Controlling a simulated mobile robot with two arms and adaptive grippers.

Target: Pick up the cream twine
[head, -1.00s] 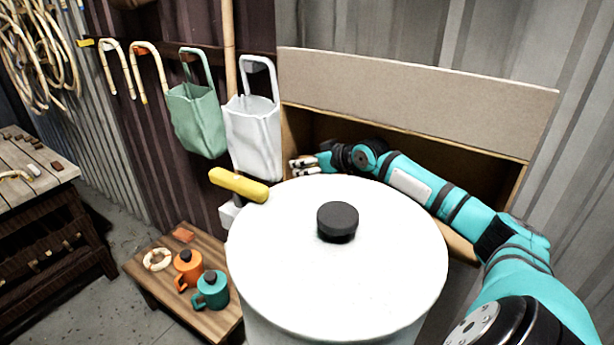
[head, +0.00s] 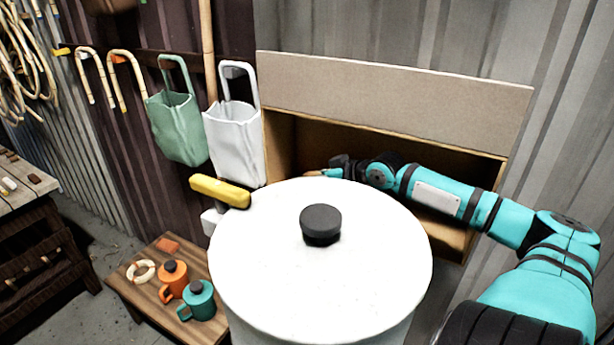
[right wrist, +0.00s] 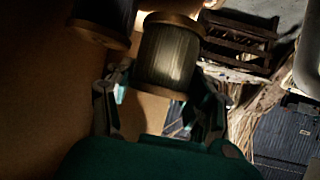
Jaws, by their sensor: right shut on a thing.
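In the right wrist view a spool of pale twine (right wrist: 168,55) with brown end discs sits between the fingers of my right gripper (right wrist: 160,95). The gripper is shut on it; the light is dim, so the cream colour shows only as a dull yellow-grey. In the head view my right gripper (head: 335,170) is at the open front of a wooden box (head: 282,140), just behind the white round lid. A small brownish bit (head: 313,173) shows at its tip; the rest of the spool is hidden there. My left gripper is not in view.
A darker spool (right wrist: 103,22) stands beside the held one. The large white lid with a black knob (head: 320,224) fills the middle foreground. A yellow-handled object (head: 220,191), hanging bags (head: 234,140) and a low table with mugs (head: 172,280) are at left.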

